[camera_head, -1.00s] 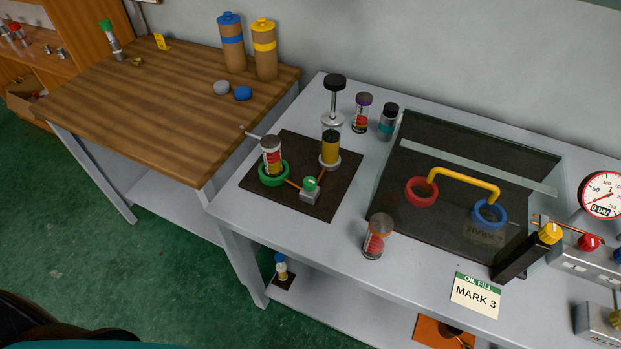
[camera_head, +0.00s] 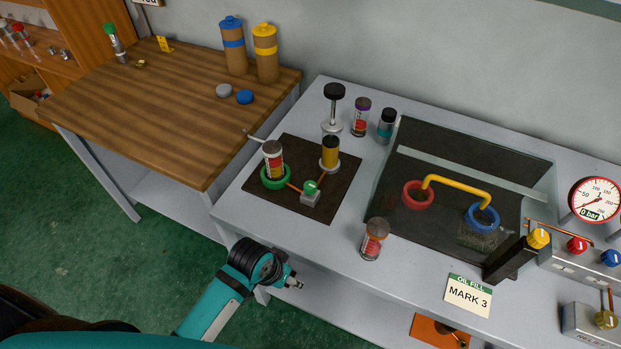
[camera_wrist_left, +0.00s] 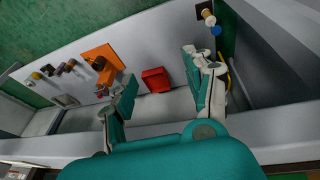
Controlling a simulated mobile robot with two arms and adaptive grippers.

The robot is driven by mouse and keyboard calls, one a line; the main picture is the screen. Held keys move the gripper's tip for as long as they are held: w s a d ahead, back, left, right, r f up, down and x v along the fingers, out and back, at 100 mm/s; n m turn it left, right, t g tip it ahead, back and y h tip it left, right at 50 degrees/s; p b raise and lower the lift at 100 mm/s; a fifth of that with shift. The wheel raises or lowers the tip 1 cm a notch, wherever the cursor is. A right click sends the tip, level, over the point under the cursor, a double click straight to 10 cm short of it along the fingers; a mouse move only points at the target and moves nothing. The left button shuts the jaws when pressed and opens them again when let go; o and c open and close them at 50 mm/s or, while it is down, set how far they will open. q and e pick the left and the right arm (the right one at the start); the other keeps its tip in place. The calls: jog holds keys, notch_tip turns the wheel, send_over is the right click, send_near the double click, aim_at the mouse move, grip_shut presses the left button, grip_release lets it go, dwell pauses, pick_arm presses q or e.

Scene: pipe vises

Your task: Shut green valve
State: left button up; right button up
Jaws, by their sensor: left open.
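The green valve is a small grey block with a green knob (camera_head: 311,187), joined to copper pipes on a dark mat (camera_head: 318,211). The mat lies on the left part of the grey table. A green ring (camera_head: 275,179) holding a red-and-white canister (camera_head: 272,156) is left of the valve. My left gripper (camera_head: 294,283) is in front of the table's front edge, nearer than the valve and apart from it. In the left wrist view its two fingers (camera_wrist_left: 162,94) are spread with nothing between them. The valve cannot be made out there. My right gripper is not seen.
A yellow cylinder (camera_head: 330,151) stands behind the valve. A canister (camera_head: 375,239) stands near the table's front edge, right of the mat. The wrist view shows a red box (camera_wrist_left: 155,80) and an orange board (camera_wrist_left: 100,58). A wooden table (camera_head: 165,95) stands left.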

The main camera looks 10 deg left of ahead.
pick_arm(q)
jog(key=w+d+r, duration=0.1)
jog(key=w+r, duration=0.1)
jog(key=r, duration=0.2)
jog(key=w+d+r+m, duration=0.1)
jog(key=w+d+r, duration=0.1)
jog(key=r, duration=0.2)
jog(key=w+d+r+m+h, duration=0.1)
jog(key=w+d+r, duration=0.1)
jog(key=r, duration=0.2)
jog(key=shift+d+r+g+p, duration=0.1)
jog(key=shift+r+g+p, duration=0.05)
jog(key=shift+g+p, duration=0.15)
jog(key=shift+m+g, duration=0.3)
jog(key=shift+m, duration=0.3)
jog(key=w+r, duration=0.1)
jog(key=w+d+r, duration=0.1)
jog(key=w+r, duration=0.1)
jog(key=shift+w, duration=0.3)
jog(key=w+a+r+g+y, duration=0.1)
jog(key=w+a+r+y, duration=0.1)
jog(key=w+r, duration=0.6)
notch_tip(320, 180, up, 8)
jog(key=y, duration=0.1)
send_over(310, 184)
jog(key=shift+g, duration=0.3)
notch_tip(310, 184, down, 18)
jog(key=shift+r+p, duration=0.25)
jog(key=shift+p, duration=0.9)
grip_shut()
